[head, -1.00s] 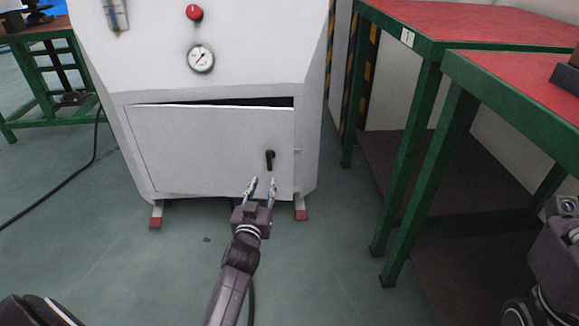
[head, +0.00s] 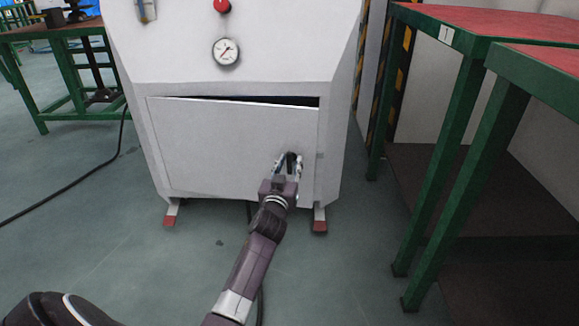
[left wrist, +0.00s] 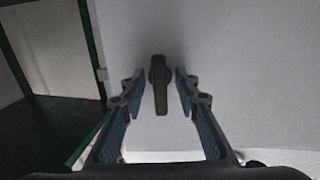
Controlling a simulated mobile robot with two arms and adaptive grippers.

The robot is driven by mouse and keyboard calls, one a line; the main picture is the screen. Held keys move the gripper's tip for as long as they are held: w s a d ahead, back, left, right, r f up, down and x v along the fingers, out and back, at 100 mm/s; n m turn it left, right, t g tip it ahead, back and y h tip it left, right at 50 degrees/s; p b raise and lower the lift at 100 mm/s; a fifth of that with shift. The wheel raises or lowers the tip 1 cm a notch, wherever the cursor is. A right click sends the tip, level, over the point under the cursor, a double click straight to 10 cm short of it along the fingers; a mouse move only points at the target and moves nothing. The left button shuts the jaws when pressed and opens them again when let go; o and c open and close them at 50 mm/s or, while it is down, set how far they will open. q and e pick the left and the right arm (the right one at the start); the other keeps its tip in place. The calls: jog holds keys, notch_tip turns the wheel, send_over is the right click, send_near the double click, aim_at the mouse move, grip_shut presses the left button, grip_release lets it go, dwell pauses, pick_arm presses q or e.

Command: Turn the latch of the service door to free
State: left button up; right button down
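The white service door (head: 225,145) is on the lower front of the white cabinet, with a dark gap along its top edge. The black latch (head: 291,160) is near the door's right side, partly covered by my gripper in the head view. In the left wrist view the latch (left wrist: 158,86) points lengthwise between the fingers, with room on both sides. My left gripper (head: 288,164) is open around the latch; its fingertips (left wrist: 158,90) do not visibly touch it. My right gripper is out of view.
Green tables with red tops (head: 505,22) stand close on the right of the cabinet. Another green table (head: 75,70) stands at the back left. A black cable (head: 80,180) lies on the floor at left. The floor in front of the cabinet is mostly clear.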

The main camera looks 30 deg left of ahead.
pick_arm(q)
grip_shut()
dwell(0.3)
